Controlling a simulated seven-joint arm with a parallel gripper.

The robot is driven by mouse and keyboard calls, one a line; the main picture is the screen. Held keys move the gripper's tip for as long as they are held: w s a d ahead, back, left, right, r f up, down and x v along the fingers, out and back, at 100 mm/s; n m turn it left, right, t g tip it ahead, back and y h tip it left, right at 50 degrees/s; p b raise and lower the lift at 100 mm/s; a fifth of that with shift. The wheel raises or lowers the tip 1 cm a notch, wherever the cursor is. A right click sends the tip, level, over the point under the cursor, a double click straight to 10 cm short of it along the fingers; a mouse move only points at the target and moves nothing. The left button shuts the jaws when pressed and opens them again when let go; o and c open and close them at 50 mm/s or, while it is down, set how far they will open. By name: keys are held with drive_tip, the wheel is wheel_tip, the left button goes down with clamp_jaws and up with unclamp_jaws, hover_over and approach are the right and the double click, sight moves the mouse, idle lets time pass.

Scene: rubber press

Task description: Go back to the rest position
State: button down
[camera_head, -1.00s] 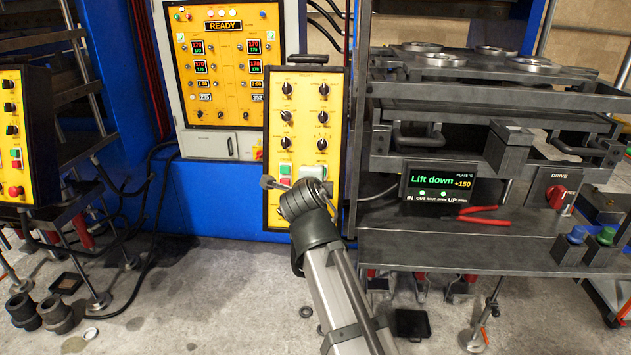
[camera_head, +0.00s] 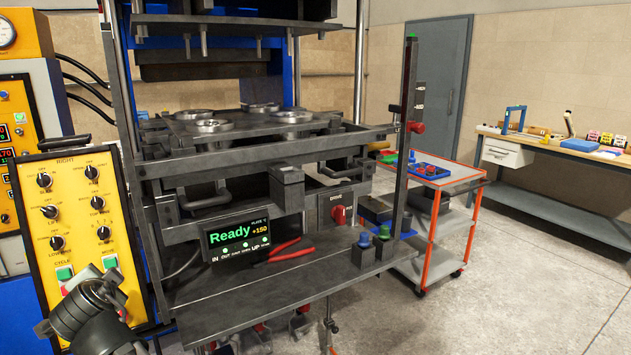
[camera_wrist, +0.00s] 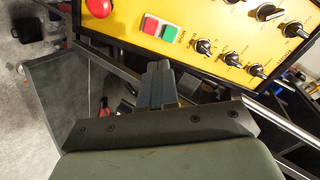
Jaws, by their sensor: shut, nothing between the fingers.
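My gripper (camera_head: 42,328) is at the bottom left of the head view, in front of the lower part of the yellow control panel (camera_head: 75,205). In the wrist view my gripper (camera_wrist: 160,72) is shut and empty, its fingers pressed together. They point toward the panel's lower edge, beneath a red and a green button (camera_wrist: 170,32). I cannot tell whether the fingertips touch the panel. In the head view my wrist hides the panel's bottom part.
The press shelf (camera_head: 240,310) juts out right of my arm, with red pliers (camera_head: 290,255) on it. Several metal rings (camera_head: 210,126) lie on the plate above. A red-framed cart (camera_head: 430,215) and a workbench (camera_head: 560,150) stand to the right. The floor (camera_head: 500,290) there is clear.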

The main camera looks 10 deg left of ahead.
drive_tip(key=s+d+f+n+g+h, duration=0.2)
drive_tip(key=d+f+n, duration=0.1)
drive_tip(key=f+n, duration=0.45)
drive_tip(key=s+d+f+n+g+h, duration=0.2)
drive_tip(key=s+d+f+n, duration=0.15)
drive_tip(key=f+n, duration=0.35)
drive_tip(key=w+d+f+m+g+h, duration=0.1)
drive_tip(key=w+d+f+g+h, duration=0.15)
drive_tip(key=d+f, duration=1.1)
drive_tip(key=w+d+f+g+h, duration=0.2)
drive_tip(key=w+d+f, duration=0.2)
drive_tip(key=d+f, duration=0.9)
drive_tip(key=s+d+f+m+g+h, duration=0.1)
drive_tip(key=s+d+f+m+g, duration=0.1)
drive_tip(key=d+f, duration=0.7)
drive_tip(key=s+d+f+m+g+h, duration=0.1)
drive_tip(key=d+f+m+g, duration=0.1)
drive_tip(key=d+f, duration=0.75)
drive_tip(key=s+d+f+m+g, duration=0.2)
drive_tip(key=s+d, duration=0.4)
drive_tip(key=d, duration=0.4)
drive_tip(key=s+d+f+m+g+y, duration=0.1)
drive_tip(key=s+d+f+m+g, duration=0.1)
drive_tip(key=s+d+f+m, duration=0.2)
drive_tip(key=shift+s+d+f, duration=1.6)
drive_tip(key=shift+s+d, duration=0.1)
drive_tip(key=shift+d, duration=1.65)
